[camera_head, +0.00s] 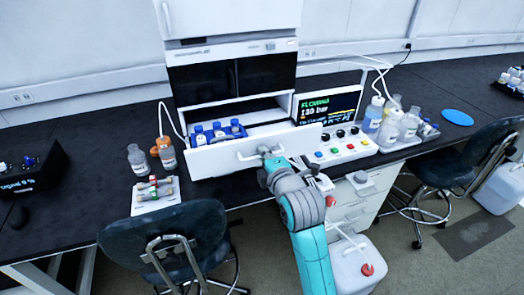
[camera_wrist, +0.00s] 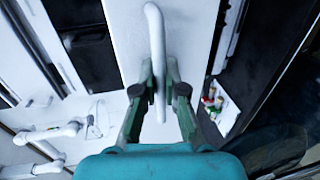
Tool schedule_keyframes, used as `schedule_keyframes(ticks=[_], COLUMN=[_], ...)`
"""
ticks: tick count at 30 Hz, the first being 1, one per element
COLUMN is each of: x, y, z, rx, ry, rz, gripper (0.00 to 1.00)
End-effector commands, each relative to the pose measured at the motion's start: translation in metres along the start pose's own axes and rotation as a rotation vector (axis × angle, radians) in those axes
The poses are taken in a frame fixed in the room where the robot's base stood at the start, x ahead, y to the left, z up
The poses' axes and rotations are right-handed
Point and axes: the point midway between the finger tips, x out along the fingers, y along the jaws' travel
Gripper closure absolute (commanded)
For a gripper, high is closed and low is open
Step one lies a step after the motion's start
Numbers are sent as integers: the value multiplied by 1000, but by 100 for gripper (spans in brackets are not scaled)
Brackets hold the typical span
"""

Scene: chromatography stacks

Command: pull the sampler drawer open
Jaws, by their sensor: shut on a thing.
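The white sampler drawer (camera_head: 212,160) is in the lower part of the white chromatography stack in the head view. Its front stands out from the stack, and blue-capped bottles (camera_head: 219,131) show behind it. A white bar handle (camera_head: 245,154) runs across the front, and the drawer front also fills the middle of the wrist view (camera_wrist: 190,40). My gripper (camera_wrist: 162,88) is shut on the handle (camera_wrist: 155,30), with one finger on each side of the bar. In the head view my gripper (camera_head: 268,154) covers the right end of the handle.
A control panel with coloured buttons (camera_head: 335,144) and a screen (camera_head: 328,104) stand right of the drawer. Loose bottles (camera_head: 138,158) and a small rack (camera_head: 155,194) sit left. A dark chair (camera_head: 165,235) stands in front of the bench, close to my arm.

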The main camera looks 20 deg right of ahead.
Motion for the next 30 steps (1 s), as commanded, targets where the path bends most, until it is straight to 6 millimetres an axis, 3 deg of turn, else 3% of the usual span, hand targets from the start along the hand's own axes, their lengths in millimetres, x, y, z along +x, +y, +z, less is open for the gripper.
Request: schedule_keyframes(ticks=[13,15,25,30], x=[-4,-4,-5,-20], y=[-2,-2,-1,-1], z=[0,0,0,0], rx=[0,0,0,0], ry=[0,0,0,0], rz=[-2,-2,-1,-1], gripper=[100,78,78,78])
